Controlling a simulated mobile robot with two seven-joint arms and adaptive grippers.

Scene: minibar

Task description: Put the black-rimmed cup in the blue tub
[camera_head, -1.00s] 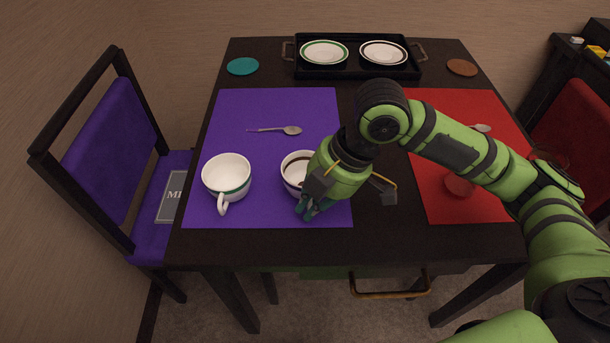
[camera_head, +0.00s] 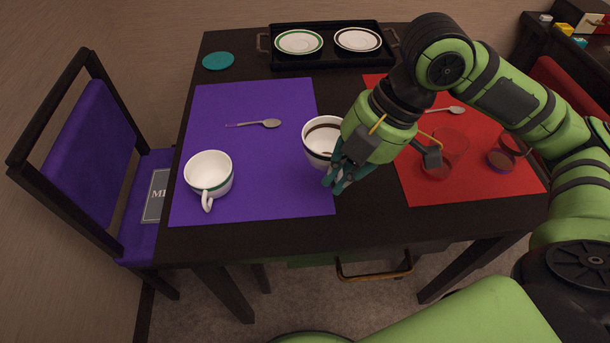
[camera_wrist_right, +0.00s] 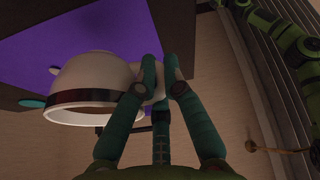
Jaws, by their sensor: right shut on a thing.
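The black-rimmed cup (camera_head: 318,141) is white with a dark band inside its rim. It is held above the table near the right edge of the purple mat. My right gripper (camera_head: 340,178) is shut on it at its near right side; in the right wrist view the cup (camera_wrist_right: 98,76) hangs left of the fingers (camera_wrist_right: 160,82), which seem to close on its handle. A second white cup (camera_head: 208,172) with a green band stands on the purple mat to the left. I see no blue tub in these views. My left gripper is not in view.
A black tray (camera_head: 290,62) with two saucers stands at the back. The purple mat (camera_head: 255,185) holds a spoon (camera_head: 268,123). The red mat (camera_head: 420,185) has a spoon and glassware, partly behind my arm. A purple chair (camera_head: 92,150) stands left.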

